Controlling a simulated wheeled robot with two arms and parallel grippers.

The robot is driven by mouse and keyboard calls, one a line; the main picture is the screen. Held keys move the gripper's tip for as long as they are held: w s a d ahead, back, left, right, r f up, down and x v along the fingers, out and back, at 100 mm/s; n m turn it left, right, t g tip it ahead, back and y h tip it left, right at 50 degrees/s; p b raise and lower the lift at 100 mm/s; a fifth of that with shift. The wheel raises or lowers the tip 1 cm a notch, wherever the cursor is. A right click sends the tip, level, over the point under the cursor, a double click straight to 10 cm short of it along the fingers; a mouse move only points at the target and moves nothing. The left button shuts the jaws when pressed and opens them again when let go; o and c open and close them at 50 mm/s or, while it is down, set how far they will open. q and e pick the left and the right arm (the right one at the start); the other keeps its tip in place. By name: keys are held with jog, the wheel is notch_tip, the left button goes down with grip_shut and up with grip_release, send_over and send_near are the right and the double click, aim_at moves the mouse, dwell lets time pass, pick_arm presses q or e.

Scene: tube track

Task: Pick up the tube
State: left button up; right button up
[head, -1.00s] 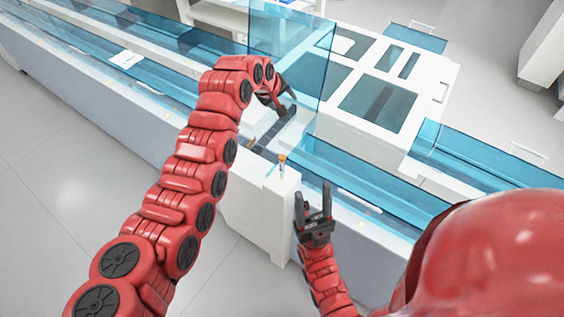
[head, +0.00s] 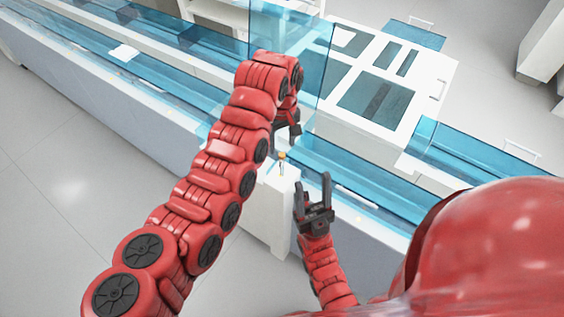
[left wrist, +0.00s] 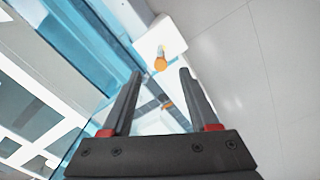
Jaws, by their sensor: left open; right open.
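The tube (head: 282,163), small with an orange cap, stands upright on the white ledge of the track. In the left wrist view its orange cap (left wrist: 160,64) shows just beyond the fingertips, between their lines. My left gripper (head: 287,146) is just above and behind the tube in the head view, partly covered by its own arm. In the left wrist view the left gripper (left wrist: 160,72) is open, with nothing between its fingers. My right gripper (head: 312,190) is open and empty, pointing up in front of the ledge, to the right of the tube.
A clear blue upright panel (head: 318,75) rises behind my left gripper. Blue-covered channels (head: 370,180) run along the track on both sides. A white cabinet with dark panels (head: 372,100) stands behind. The grey floor (head: 60,200) at the left is free.

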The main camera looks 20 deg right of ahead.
aim_at(282, 155)
pick_arm(q)
notch_tip(282, 155, down, 3)
jog(key=shift+f+p, duration=0.15)
jog(key=shift+p, duration=0.45)
notch_tip(282, 155, down, 4)
jog(key=p, duration=0.3)
jog(key=shift+s+f, duration=0.1)
jog(key=shift+f, duration=0.7)
grip_shut()
jog(key=shift+r, duration=0.2)
